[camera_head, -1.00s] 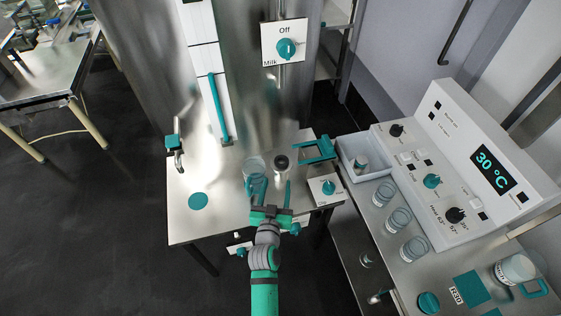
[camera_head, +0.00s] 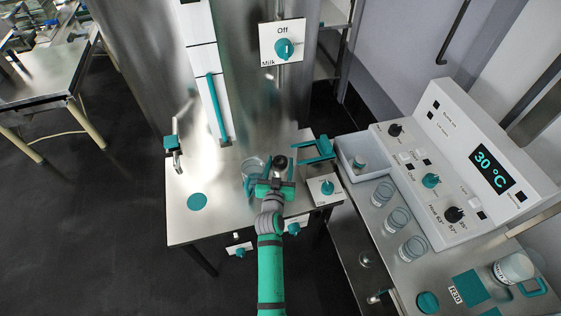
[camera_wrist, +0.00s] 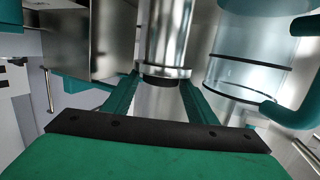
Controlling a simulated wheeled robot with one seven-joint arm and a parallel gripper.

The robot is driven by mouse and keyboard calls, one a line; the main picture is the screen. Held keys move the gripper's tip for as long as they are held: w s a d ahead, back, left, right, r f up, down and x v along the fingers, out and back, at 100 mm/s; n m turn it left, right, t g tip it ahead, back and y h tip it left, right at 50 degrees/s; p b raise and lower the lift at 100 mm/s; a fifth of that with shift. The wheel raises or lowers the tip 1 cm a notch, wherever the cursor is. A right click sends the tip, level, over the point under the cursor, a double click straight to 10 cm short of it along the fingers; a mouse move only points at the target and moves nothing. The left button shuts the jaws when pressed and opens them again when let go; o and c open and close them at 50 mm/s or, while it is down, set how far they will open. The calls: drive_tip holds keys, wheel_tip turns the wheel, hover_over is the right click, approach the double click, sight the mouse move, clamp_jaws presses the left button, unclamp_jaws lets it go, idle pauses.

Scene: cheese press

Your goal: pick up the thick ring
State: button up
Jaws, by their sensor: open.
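A metal cylinder (camera_wrist: 165,30) stands in front of my gripper on the steel table, with a wider metal collar (camera_wrist: 150,70) and a dark end (camera_wrist: 163,82). This collar may be the thick ring; I cannot tell for sure. In the head view its dark top (camera_head: 280,161) shows just past my gripper (camera_head: 277,177). In the wrist view my two teal fingers (camera_wrist: 158,95) are open, one on each side of the cylinder's dark end. Nothing is seen held. Whether the fingers touch the collar is not clear.
A clear beaker (camera_wrist: 245,75) with a teal handle stands close beside the cylinder. A teal bracket (camera_head: 315,150) and a white dial panel (camera_head: 325,189) are to the right. A teal disc (camera_head: 197,202) lies on the open left part of the table (camera_head: 220,222).

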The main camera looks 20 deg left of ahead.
sight(279, 166)
drive_tip(key=shift+a, duration=0.15)
drive_tip(key=c, duration=0.8)
drive_tip(key=shift+d, duration=0.25)
drive_tip(key=shift+s, duration=0.1)
drive_tip(key=shift+a+r, duration=0.15)
drive_tip(key=shift+r, duration=0.4)
drive_tip(key=r, duration=0.2)
drive_tip(key=shift+s+r, duration=0.2)
drive_tip(key=shift+r, duration=0.1)
drive_tip(key=s+d+r, duration=0.1)
drive_tip(key=s+r, duration=0.8)
drive_tip(key=s, duration=0.4)
drive_tip(key=shift+s+r, duration=0.15)
drive_tip(key=shift+s, duration=0.1)
